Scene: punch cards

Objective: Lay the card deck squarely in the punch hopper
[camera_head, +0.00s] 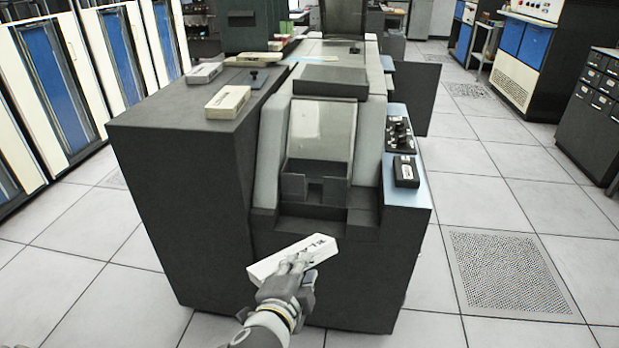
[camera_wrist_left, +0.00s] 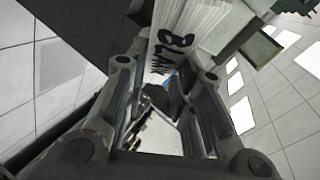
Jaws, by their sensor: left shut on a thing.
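The card deck (camera_head: 318,247) is a white block with black lettering on its edge. My left gripper (camera_head: 293,268) is shut on it and holds it in the air, in front of the dark machine and below the hopper. In the left wrist view the deck (camera_wrist_left: 189,32) sits between the fingers (camera_wrist_left: 165,85), its lettering facing the camera. The punch hopper (camera_head: 315,191) is the dark recess with two upright plates under a sloped clear cover (camera_head: 321,130). No cards show in it from here. My right gripper is not in view.
More pale card decks (camera_head: 228,102) lie on the machine's left top. A switch panel (camera_head: 399,135) and a small black box (camera_head: 405,171) sit right of the hopper. Blue-fronted cabinets (camera_head: 52,90) line the left. The tiled floor at right is open, with a perforated tile (camera_head: 508,272).

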